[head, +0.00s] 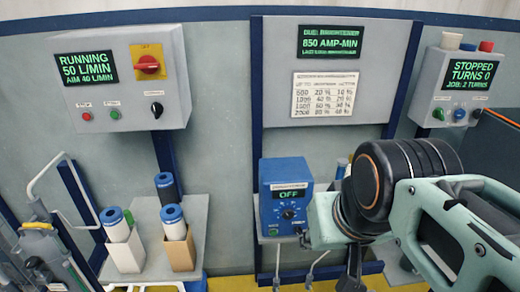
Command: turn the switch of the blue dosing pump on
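The blue dosing pump (287,196) stands on a shelf at the lower middle of the head view. Its small display (289,194) reads OFF. Its dark knob switch (288,214) is on the front face below the display, with pale marks around it. My gripper (325,222) is at the pump's right in the picture, in front of its right edge. The pump's knob is in plain sight and nothing is seen touching it. The fingertips cannot be made out, so I cannot tell whether the gripper is open or shut.
A grey control box (121,79) with a red switch hangs at left, reading RUNNING. Another box (457,86) at right reads STOPPED. A chart panel (325,95) is between them. Blue-topped filter cartridges (172,217) stand on a left shelf. My arm hides much of the lower right.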

